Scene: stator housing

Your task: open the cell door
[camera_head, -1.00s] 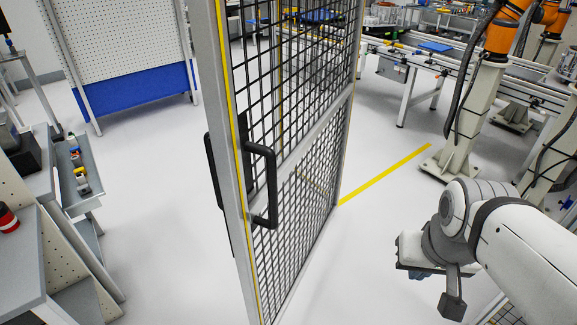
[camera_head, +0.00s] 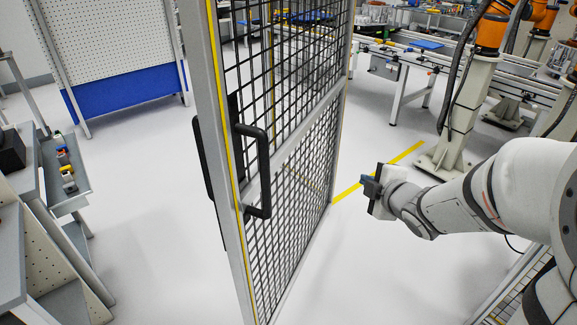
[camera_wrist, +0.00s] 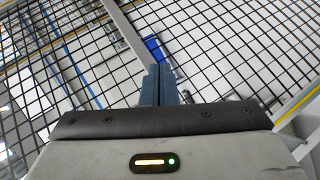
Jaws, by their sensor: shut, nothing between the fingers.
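The cell door (camera_head: 290,170) is a grey-framed black mesh panel standing ajar in the head view, with floor showing on both sides of it. Its black handle (camera_head: 262,170) is on the edge nearer the camera, with another dark grip on the other face. My gripper (camera_head: 366,184) is to the right of the door, apart from the handle, its fingers pointing left towards the mesh. In the wrist view the blue-grey fingers (camera_wrist: 159,84) are shut together with nothing between them. The mesh (camera_wrist: 215,50) fills the view in front of them. The gap between fingertips and mesh is hard to judge.
An orange robot on a pale pedestal (camera_head: 455,115) and a conveyor bench (camera_head: 405,80) stand at the back right. Floor left of the door is clear.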

